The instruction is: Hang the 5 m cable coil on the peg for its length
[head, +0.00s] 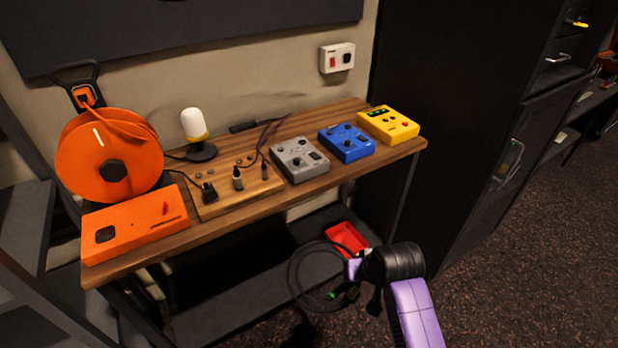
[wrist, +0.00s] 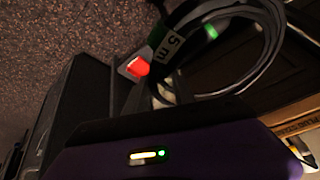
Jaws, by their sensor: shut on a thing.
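My gripper (head: 354,269) is shut on a black cable coil (head: 292,280) and holds it in the air in front of the desk. The coil hangs to the left of the gripper in the head view, with a small green part near the grip. In the wrist view the coil (wrist: 268,42) shows as dark loops at the upper right, with a tag (wrist: 172,46) reading "5 m" and a green band. The fingertips are partly hidden there. I see no peg in either view.
A wooden desk (head: 240,212) carries an orange cable reel (head: 85,160), an orange box (head: 135,228), a lamp (head: 195,126) and grey, blue and yellow pedals. A red tray (head: 347,238) sits low behind the coil. Dark cabinets stand right; carpet at the lower right is clear.

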